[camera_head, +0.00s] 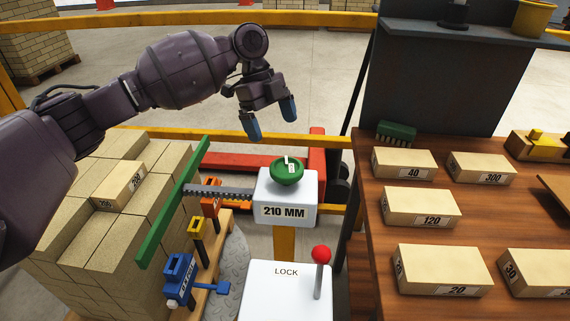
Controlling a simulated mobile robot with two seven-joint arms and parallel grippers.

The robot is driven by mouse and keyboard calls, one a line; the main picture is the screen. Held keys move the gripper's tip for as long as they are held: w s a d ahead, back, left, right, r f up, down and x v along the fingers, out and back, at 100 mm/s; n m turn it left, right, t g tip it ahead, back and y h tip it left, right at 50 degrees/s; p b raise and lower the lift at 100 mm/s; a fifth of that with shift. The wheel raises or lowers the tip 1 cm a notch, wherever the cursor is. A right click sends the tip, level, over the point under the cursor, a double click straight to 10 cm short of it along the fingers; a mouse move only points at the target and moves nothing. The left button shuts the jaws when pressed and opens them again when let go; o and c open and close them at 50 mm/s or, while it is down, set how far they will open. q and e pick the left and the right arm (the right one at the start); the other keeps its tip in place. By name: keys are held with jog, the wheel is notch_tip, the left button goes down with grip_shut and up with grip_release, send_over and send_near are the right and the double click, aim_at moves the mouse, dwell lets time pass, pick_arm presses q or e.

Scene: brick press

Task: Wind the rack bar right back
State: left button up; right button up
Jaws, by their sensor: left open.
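The dark toothed rack bar (222,192) sticks out to the left from a white box labelled 210 MM (286,212). A long green plate (173,203) stands at its left end, beside the brick stack. A round green knob (286,174) with a small white mark sits on top of the white box. In front is a white LOCK box (285,293) with a red-balled lever (321,256) standing near upright. My left gripper (271,124) is open and empty, above and behind the knob, with its blue fingertips pointing down. My right gripper is not in view.
A pallet of pale bricks (100,215) fills the left. Blue (180,280), yellow and orange tools stand beside it. A wooden bench (385,215) with several numbered blocks is on the right. A yellow rail (220,136) runs behind.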

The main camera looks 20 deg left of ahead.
aim_at(286, 165)
pick_arm(q)
jog(key=b+x, duration=0.1)
jog(key=x, duration=0.8)
jog(key=shift+a+f+b, duration=0.1)
jog(key=shift+f+b, duration=0.05)
jog(key=shift+b, duration=0.15)
jog(key=shift+s+d+f, duration=0.1)
jog(key=shift+d+f, duration=0.15)
jog(key=shift+f, duration=0.25)
jog(key=shift+d+f, duration=0.1)
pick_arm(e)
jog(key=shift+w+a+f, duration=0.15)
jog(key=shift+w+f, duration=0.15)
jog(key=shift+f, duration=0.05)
